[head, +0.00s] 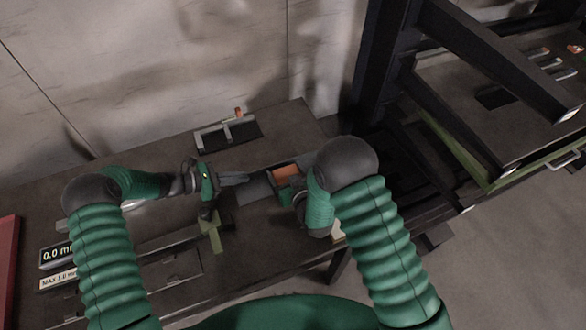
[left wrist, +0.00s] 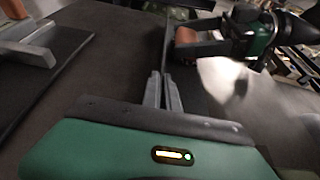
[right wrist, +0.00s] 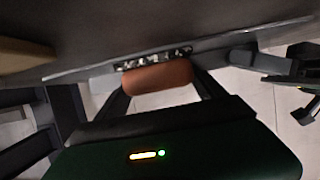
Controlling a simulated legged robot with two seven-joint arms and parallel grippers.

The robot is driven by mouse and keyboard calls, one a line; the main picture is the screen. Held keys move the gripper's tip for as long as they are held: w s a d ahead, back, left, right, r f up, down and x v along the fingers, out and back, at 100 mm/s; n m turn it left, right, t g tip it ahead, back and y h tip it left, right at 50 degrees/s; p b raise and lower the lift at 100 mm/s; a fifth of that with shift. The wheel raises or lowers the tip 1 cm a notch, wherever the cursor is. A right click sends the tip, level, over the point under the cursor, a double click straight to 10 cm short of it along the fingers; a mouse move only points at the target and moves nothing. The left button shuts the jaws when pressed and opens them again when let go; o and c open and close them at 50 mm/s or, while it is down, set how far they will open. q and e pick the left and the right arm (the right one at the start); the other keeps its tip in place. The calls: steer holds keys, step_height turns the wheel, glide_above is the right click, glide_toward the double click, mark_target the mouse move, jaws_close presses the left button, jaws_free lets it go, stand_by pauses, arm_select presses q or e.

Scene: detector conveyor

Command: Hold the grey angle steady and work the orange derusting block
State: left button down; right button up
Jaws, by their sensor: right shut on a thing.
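The grey angle (head: 254,190) lies on the dark bench between my two grippers; its upright flange (left wrist: 166,45) shows edge-on in the left wrist view. My left gripper (head: 243,180) has its fingers close together at that flange, one on each side; they (left wrist: 161,80) look shut on it. My right gripper (head: 290,186) is shut on the orange derusting block (head: 286,171). In the right wrist view the block (right wrist: 158,77) sits between the fingers, its dark speckled face against or very near the angle's edge; contact is unclear.
A green-yellow bar (head: 212,236) is in front. Plates marked "0.0 m" and "MAX 1.0 m" (head: 58,281) are at left. Dark steel framing (head: 384,75) rises at right.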

steer(key=shift+r, duration=4)
arm_select(q)
steer(key=c, duration=1.6)
jaws_free()
steer(key=shift+o, duration=0.2)
steer(key=v, duration=1.2)
steer(key=shift+a, duration=0.1)
